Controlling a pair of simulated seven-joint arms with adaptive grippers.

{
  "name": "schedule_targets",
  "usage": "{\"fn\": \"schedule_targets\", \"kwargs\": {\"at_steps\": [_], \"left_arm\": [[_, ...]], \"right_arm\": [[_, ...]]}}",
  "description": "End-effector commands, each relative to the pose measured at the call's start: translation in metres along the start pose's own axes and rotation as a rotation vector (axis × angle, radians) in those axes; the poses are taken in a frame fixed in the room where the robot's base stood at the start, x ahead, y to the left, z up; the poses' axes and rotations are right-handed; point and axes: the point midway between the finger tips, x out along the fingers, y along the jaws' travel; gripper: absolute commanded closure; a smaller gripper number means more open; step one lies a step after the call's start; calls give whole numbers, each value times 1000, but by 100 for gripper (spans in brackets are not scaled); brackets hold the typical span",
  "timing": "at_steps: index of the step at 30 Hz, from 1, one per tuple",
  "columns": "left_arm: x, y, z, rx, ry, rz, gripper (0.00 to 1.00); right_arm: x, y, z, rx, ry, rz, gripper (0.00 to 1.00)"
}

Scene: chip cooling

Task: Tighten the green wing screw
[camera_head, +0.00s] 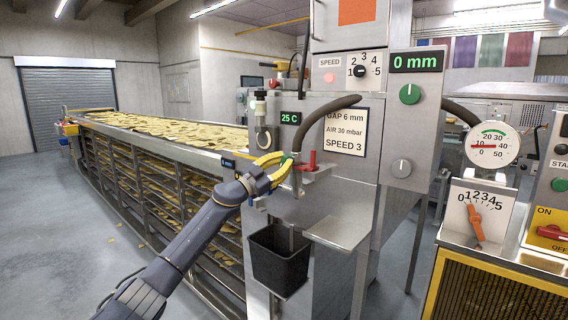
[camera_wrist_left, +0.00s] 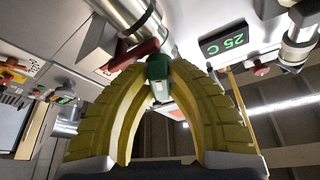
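The green wing screw (camera_head: 287,157) is on the front of the grey machine, just left of a red handle (camera_head: 312,160) and a dark curved hose (camera_head: 325,122). My left gripper (camera_head: 282,164) has its yellow fingers at the screw. In the left wrist view, the green screw (camera_wrist_left: 158,68) sits between the two yellow fingertips (camera_wrist_left: 160,76), which close against its sides. The fingers partly cover the screw in the head view. My right gripper is not in view.
A black bin (camera_head: 279,262) hangs below the gripper, with a metal shelf (camera_head: 340,232) to its right. A conveyor of chips (camera_head: 165,130) runs along the left. The 25 C display (camera_head: 290,118) is just above the gripper.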

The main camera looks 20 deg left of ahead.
Motion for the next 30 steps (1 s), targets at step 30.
{"fn": "schedule_targets", "kwargs": {"at_steps": [30], "left_arm": [[0, -2, 0, 434, -1, 178, 100]], "right_arm": [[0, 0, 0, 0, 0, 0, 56]]}}
